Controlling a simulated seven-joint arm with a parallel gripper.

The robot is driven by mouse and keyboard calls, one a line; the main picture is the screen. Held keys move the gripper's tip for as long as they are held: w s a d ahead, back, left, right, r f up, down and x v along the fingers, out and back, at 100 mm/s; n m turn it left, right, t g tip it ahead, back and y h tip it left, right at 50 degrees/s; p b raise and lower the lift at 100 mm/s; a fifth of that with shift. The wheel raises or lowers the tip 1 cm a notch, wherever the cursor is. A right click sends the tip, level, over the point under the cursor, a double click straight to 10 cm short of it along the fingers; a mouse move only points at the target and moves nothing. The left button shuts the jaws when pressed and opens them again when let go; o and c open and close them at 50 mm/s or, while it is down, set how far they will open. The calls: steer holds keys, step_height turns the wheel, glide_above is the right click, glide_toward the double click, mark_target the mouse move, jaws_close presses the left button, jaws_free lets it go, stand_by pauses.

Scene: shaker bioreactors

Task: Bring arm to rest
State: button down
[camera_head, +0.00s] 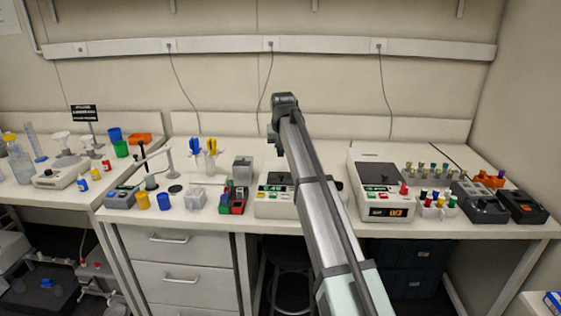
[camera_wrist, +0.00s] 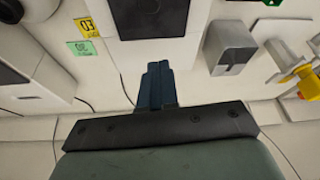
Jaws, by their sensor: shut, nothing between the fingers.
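My arm (camera_head: 325,215) reaches from the bottom of the head view up and away over the middle of the bench, with its wrist end raised above the bench top. In the wrist view my gripper (camera_wrist: 157,70) has its dark blue fingers together, with nothing between them. In the head view the fingers are mostly hidden behind the wrist. The gripper touches nothing that I can see.
A white shaker (camera_head: 275,208) stands beneath my arm, partly hidden by it. A larger white shaker (camera_head: 384,210) is right of it. A grey metal block (camera_head: 243,168) and colored tube racks stand left. Reagent vials and dark devices (camera_head: 480,205) crowd the right.

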steer(key=v, duration=0.5)
steer(key=s+d+f+n+g, duration=0.15)
steer(key=s+d+f, duration=0.25)
steer(key=s+f, duration=0.45)
steer(key=s+d+f+g, duration=0.2)
steer(key=s+d+f, duration=0.35)
steer(key=s, duration=0.55)
steer(key=s+d+f+m+g, duration=0.1)
steer(key=s+d+f, duration=0.35)
steer(key=f, duration=0.85)
steer(key=s+d+f+g+h, duration=0.1)
steer(key=s+d+f+g, duration=0.1)
steer(key=s+f, duration=0.9)
steer(key=s+d+f+m+g, duration=0.1)
steer(key=s+d+f, duration=0.2)
steer(key=f, duration=1.3)
steer(key=s+d+f+g, duration=0.1)
steer(key=s+f, duration=0.4)
steer(key=s, duration=0.4)
steer(key=s+d+f+m+g, duration=0.1)
steer(key=s+d+f, duration=0.1)
steer(key=s+f, duration=0.4)
steer(key=s+d+f+g, duration=0.1)
steer(key=s+f, duration=0.4)
steer(key=s, duration=0.7)
steer(key=shift+s+d+f, duration=0.15)
steer(key=shift+f, duration=0.15)
